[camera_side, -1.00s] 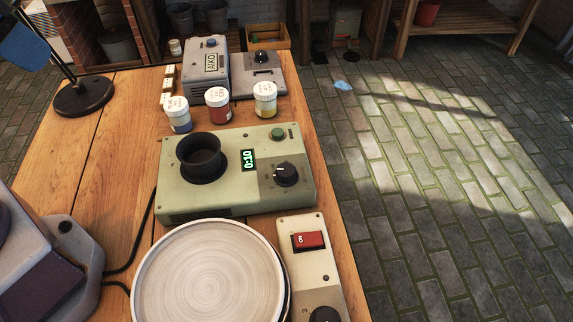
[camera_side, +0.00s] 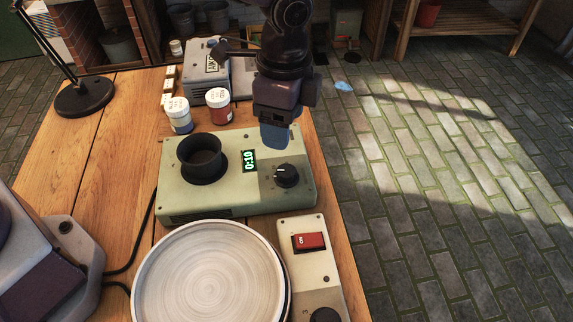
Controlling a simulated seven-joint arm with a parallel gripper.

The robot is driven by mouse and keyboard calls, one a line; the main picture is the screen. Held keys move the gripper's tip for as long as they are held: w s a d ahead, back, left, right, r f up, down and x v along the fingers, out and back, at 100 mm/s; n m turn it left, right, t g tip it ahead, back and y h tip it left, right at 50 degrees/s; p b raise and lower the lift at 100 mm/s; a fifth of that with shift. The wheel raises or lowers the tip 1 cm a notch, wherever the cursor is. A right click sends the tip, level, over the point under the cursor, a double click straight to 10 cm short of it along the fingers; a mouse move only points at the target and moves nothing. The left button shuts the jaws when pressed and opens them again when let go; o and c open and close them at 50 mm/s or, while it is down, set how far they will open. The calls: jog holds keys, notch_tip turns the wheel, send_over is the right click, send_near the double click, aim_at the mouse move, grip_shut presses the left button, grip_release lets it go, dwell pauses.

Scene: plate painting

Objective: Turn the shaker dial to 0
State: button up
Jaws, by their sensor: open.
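The shaker (camera_side: 228,194) is a pale green box on the wooden table. It has a black cup holder (camera_side: 201,160) on its left and a small display (camera_side: 249,161) with green digits that look like 0:10. Its black dial (camera_side: 286,175) with a white mark is on the right side. My gripper (camera_side: 275,138) hangs above the back right of the shaker, a little behind and above the dial, apart from it. Its blue fingers are seen edge-on, and nothing shows between them. The green button behind the dial is hidden by my gripper.
A white-capped blue jar (camera_side: 179,115) and a red jar (camera_side: 218,105) stand behind the shaker. A round plate on a wheel (camera_side: 208,275) is in front, beside a panel with a red switch (camera_side: 309,241). A grey device (camera_side: 206,69) and a lamp base (camera_side: 84,97) stand farther back.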

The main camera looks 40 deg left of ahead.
aim_at(286, 170)
jog(key=shift+m, duration=0.7)
jog(key=f, duration=1.2)
jog(key=shift+w, duration=0.3)
jog(key=c, duration=0.9)
